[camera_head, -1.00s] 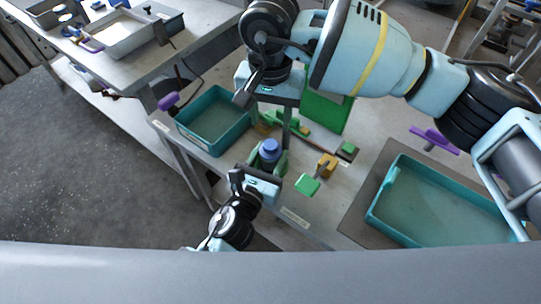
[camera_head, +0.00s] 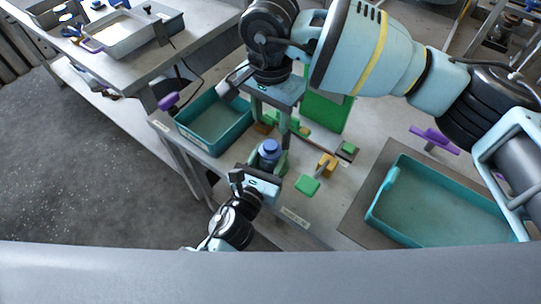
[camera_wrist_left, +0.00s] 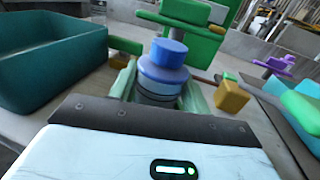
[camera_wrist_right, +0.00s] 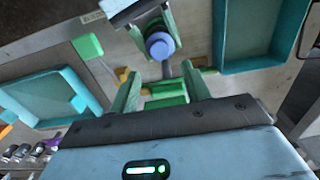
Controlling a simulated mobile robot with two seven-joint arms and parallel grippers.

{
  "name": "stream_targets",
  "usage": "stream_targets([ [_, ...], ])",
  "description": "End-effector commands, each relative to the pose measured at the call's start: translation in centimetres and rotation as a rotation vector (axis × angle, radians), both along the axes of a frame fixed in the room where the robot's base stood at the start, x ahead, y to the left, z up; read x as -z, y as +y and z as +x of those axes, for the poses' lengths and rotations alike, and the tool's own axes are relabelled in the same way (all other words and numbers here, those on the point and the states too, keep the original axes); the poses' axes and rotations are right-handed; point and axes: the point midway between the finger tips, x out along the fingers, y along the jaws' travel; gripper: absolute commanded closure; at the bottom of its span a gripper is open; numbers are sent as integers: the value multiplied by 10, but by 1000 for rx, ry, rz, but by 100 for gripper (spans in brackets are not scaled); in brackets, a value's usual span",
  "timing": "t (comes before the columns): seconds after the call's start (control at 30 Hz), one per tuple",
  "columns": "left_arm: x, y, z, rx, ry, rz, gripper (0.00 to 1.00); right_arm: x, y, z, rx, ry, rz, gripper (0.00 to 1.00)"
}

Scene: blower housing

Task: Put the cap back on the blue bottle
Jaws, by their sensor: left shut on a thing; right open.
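The blue bottle (camera_wrist_left: 160,88) stands upright between the green fingers of my left gripper (camera_head: 269,159), which is shut on it. The blue cap (camera_wrist_left: 168,52) sits on top of the bottle; I cannot tell how tightly. The cap also shows in the head view (camera_head: 270,145) and in the right wrist view (camera_wrist_right: 160,45). My right gripper (camera_wrist_right: 162,72) is open, fingers pointing down, behind and above the bottle in the head view. Its fingers are apart from the cap, with nothing held between them.
A teal bin (camera_head: 243,128) stands to the left of the bottle, and a larger teal tray (camera_head: 377,222) to the right. A green block (camera_head: 307,185) and a yellow block (camera_head: 327,165) lie just right of the bottle. A green panel (camera_head: 327,112) stands behind.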

Motion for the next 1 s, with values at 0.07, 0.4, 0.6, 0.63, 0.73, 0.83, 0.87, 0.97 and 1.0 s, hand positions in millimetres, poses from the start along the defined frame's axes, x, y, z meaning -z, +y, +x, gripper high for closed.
stream_targets([
  [0.07, 0, 0, 0, 0, 0, 0, 100, 0, 0, 0, 1, 0, 0, 52],
  [0.4, 0, 0, 0, 0, 0, 0, 100, 10, 0, 0, 0, 1, 0, 52],
  [0.6, 0, 0, 0, 0, 0, 0, 100, 37, 0, 0, 0, 3, -1, 52],
  [0.63, 0, 0, 0, 0, 0, 0, 100, 42, 0, 0, 0, 4, -1, 52],
  [0.73, 0, 0, 0, 0, 0, 0, 100, 55, 0, -1, -1, 3, 0, 52],
  [0.83, 0, 0, 0, 0, 0, 0, 100, 67, 0, 0, -1, 2, -1, 52],
  [0.87, 0, 0, 0, 0, 0, 0, 100, 70, 0, 0, -1, 2, -1, 52],
  [0.97, 0, 0, 0, 0, 0, 0, 100, 76, 0, 0, -1, 1, 0, 52],
  [1.0, 0, 0, 0, 0, 0, 0, 100, 78, 0, 0, -1, 1, 0, 52],
])
